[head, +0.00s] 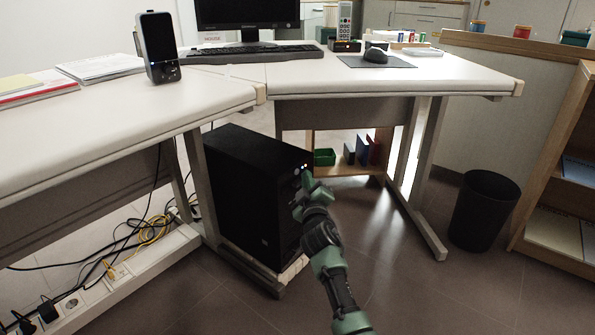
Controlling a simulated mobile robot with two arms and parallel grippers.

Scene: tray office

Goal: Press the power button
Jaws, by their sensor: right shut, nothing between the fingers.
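A black computer tower (243,190) stands on a low stand under the desk, in the middle of the head view. My right gripper (306,178) is shut and empty at the upper part of that front face, just below the lights. I cannot tell whether its tip touches the tower. The gripper covers part of the front, and no power button can be made out clearly. My left gripper is not in view.
White desks (409,78) stand above the tower, with a monitor (246,14), keyboard (250,52) and mouse (376,55). Cables (140,235) run at the lower left. A desk leg (200,185) stands beside the tower. A black bin (483,210) is at right. The floor in front is clear.

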